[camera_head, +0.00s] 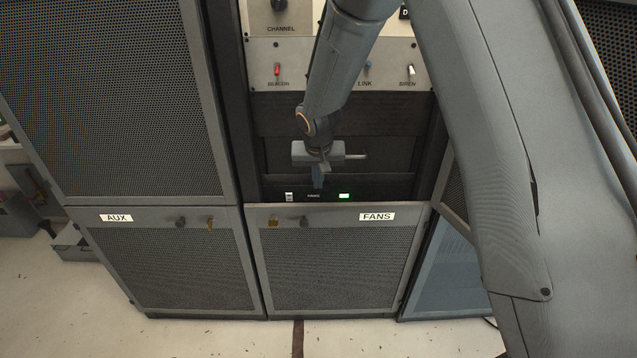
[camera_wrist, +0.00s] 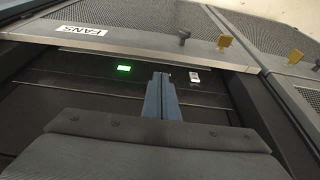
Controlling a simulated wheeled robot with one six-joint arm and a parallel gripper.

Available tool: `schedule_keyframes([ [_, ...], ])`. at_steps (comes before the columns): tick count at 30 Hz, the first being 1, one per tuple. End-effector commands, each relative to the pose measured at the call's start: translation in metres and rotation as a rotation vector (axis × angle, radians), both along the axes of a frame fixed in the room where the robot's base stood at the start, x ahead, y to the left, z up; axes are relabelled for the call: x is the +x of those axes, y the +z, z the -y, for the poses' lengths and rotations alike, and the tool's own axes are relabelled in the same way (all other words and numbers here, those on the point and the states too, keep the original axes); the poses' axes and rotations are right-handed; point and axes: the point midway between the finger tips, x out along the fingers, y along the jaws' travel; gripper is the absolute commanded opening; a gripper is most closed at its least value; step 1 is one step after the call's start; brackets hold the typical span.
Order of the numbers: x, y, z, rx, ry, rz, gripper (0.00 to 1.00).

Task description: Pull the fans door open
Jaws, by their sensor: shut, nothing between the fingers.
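The fans door (camera_head: 335,270) is a grey mesh panel with a light frame, low in the middle rack, and looks shut. Its FANS label (camera_head: 376,217) is at its top right. A dark knob (camera_head: 304,221) and a yellow tab (camera_head: 273,222) sit at its top left. In the wrist view the door appears upside down, with the knob (camera_wrist: 184,37) and yellow tab (camera_wrist: 224,40). My gripper (camera_head: 318,183) is shut and empty, above the door's top edge, in front of the dark panel. Its blue fingers (camera_wrist: 160,82) are together, apart from the knob.
A dark panel with a green light (camera_head: 344,196) and a white switch (camera_head: 289,196) lies just above the door. The AUX door (camera_head: 170,260) is at left with its own knob and yellow tab. The floor (camera_head: 200,340) in front looks clear.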

Motion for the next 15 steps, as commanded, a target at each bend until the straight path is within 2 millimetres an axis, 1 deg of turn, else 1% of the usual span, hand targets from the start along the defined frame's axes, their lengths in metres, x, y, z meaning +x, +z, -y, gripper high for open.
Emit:
schedule_keyframes([
  [6,0.009,-0.033,0.001,-0.002,-0.001,-0.005,0.00],
  [12,0.019,-0.059,0.002,-0.001,0.001,-0.003,0.00],
  [15,0.023,-0.069,0.002,-0.001,0.000,-0.003,0.00],
])
